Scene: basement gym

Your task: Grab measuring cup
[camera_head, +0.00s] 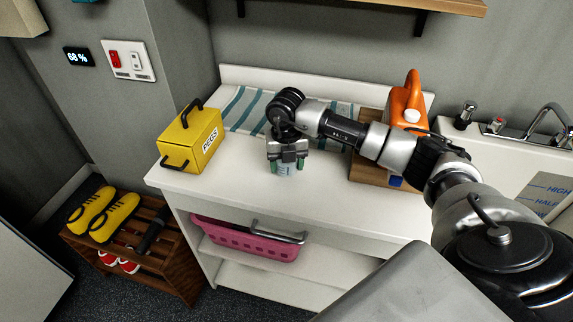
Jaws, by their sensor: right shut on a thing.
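My right gripper (287,165) points down over the middle of the white counter, with its arm coming in from the right. It is shut on a small clear, bluish cup (285,170), which looks like the measuring cup. The cup shows only in part between the fingers, at or just above the counter top; I cannot tell whether it touches. My left gripper is not in view.
A yellow box (196,142) marked PEGS stands left on the counter (235,185). A striped towel (240,106) lies behind. An orange jug (408,97) and a sink tap (548,120) are at the right. A pink basket (245,240) sits on the shelf below.

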